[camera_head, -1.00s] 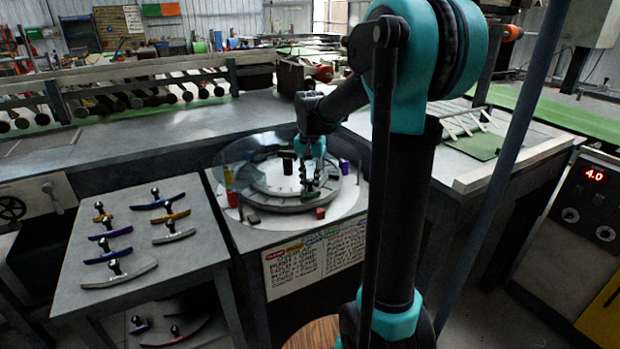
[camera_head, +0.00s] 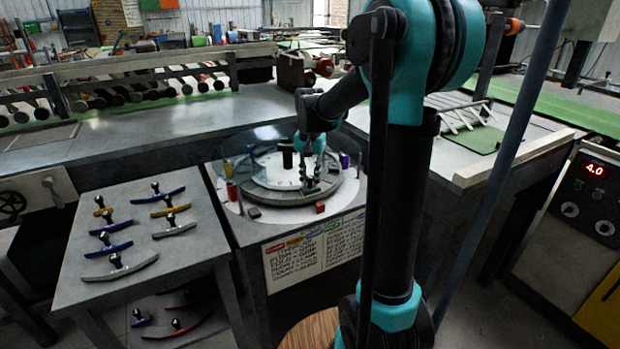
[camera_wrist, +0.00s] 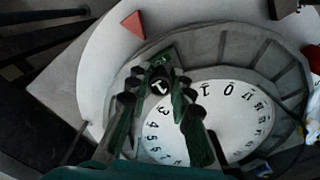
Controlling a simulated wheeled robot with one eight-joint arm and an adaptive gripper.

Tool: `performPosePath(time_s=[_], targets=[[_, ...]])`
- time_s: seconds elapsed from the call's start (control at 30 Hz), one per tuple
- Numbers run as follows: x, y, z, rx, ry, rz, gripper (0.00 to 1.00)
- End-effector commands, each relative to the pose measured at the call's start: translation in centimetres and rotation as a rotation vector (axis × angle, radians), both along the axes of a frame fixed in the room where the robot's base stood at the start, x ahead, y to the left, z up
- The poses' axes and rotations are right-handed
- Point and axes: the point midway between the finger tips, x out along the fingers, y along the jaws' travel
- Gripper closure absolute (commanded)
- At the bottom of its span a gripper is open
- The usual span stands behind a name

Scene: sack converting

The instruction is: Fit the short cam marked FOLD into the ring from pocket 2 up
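The round ring (camera_head: 262,196) lies on the white disc of the middle stand, around a pale numbered dial (camera_head: 283,172). In the wrist view the grey segmented ring (camera_wrist: 225,48) curves around the dial (camera_wrist: 225,125). A short green cam (camera_wrist: 158,62) with a dark knob lies at the ring near the numeral 2; its lettering is too small to read, and I cannot tell whether it is fully seated. My gripper (camera_head: 312,184) is low over the ring's front right. In the wrist view my gripper (camera_wrist: 158,84) has its fingers apart on either side of the knob.
A side table (camera_head: 80,205) at left carries several cams with black knobs; more lie on its lower shelf. A clear guard (camera_head: 232,158) stands behind the ring. A small red block (camera_head: 320,207) lies at the disc's front. A lettered sign (camera_head: 312,250) hangs below.

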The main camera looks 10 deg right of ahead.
Motion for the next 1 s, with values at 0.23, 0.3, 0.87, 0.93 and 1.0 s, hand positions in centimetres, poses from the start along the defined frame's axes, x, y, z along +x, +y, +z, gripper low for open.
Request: performPosePath(time_s=[0.23,0.3,0.87,0.93,1.0], targets=[[0.0,0.0,0.0,0.000,0.000,0.000,0.56],[0.0,0.0,0.0,0.000,0.000,0.000,0.56],[0.0,0.0,5.8,0.000,0.000,0.000,0.56],[0.0,0.0,7.2,0.000,0.000,0.000,0.56],[0.0,0.0,8.5,0.000,0.000,0.000,0.56]])
